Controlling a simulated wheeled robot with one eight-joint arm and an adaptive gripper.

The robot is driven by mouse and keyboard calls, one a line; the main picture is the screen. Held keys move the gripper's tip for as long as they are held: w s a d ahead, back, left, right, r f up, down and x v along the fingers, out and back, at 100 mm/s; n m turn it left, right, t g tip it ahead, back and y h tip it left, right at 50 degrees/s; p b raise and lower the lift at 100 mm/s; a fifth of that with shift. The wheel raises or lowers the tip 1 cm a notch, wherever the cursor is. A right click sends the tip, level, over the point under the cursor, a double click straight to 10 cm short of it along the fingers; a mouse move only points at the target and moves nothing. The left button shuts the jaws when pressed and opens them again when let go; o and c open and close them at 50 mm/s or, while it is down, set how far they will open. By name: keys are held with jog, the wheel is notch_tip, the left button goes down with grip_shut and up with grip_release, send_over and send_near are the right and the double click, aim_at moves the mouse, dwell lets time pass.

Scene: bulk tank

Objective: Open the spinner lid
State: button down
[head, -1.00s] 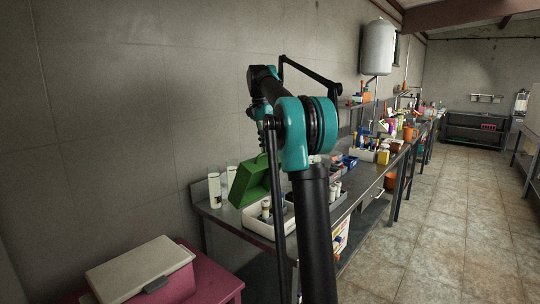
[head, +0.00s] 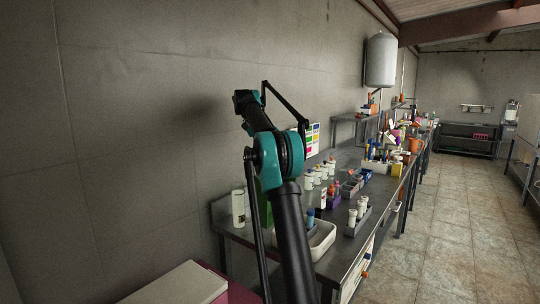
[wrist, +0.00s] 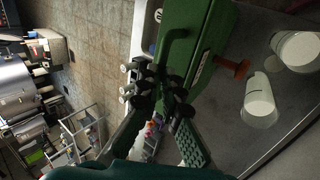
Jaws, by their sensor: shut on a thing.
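The green spinner lid (wrist: 200,40) fills the upper middle of the wrist view, with a raised green handle (wrist: 180,45) on its face. My gripper (wrist: 165,85) is shut at the lid's lower edge, with its dark fingertips close together there. The exact contact is hard to make out. In the head view only a strip of the green lid (head: 265,210) shows behind my arm, and my gripper is hidden. Whether the lid is hinged open or shut cannot be told.
A white tray (head: 322,245) sits on the metal bench right of my arm. A vial rack (head: 357,217) and several white bottles stand beyond. A white bottle (head: 238,208) stands left, near the wall. A pale cooler lid (head: 178,285) is at front left. The floor at right is clear.

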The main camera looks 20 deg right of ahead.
jog(key=shift+w+a+f, duration=0.25)
jog(key=shift+a+f, duration=0.05)
jog(key=shift+f, duration=0.2)
jog(key=shift+w+a+f, duration=0.25)
jog(key=shift+f, duration=0.25)
jog(key=c, duration=1.3)
grip_release()
jog(key=shift+w+f, duration=0.25)
jog(key=shift+o, duration=0.6)
jog(key=shift+s, duration=0.1)
jog(key=c, duration=0.4)
jog(key=shift+d+r, duration=0.15)
jog(key=shift+s, duration=0.1)
jog(key=shift+d+r, duration=0.1)
